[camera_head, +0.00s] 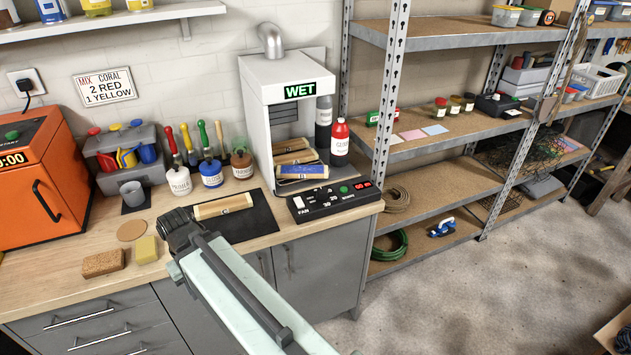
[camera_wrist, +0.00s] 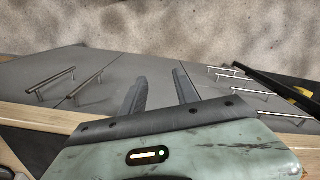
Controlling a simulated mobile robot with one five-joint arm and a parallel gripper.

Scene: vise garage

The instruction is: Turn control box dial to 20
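The black control box (camera_head: 350,200) sits at the counter's right front edge, below the drying cabinet (camera_head: 262,82). It has a white switch above the word FAN, a small dial area with number marks, a green button and a red display. The dial's pointer and the display are too small to read. In the wrist view, my gripper (camera_wrist: 160,84) has its two dark fingers apart with nothing between them, over grey cabinet fronts. The control box is not in the wrist view. My arm spans the front of the counter in the head view, left of the box; the fingers do not show clearly there.
The cabinet's sign reads WET. A red bottle (camera_head: 339,142) stands right behind the control box. Metal shelves (camera_head: 440,130) stand to the right. Drawer handles (camera_wrist: 85,88) project from the cabinet fronts.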

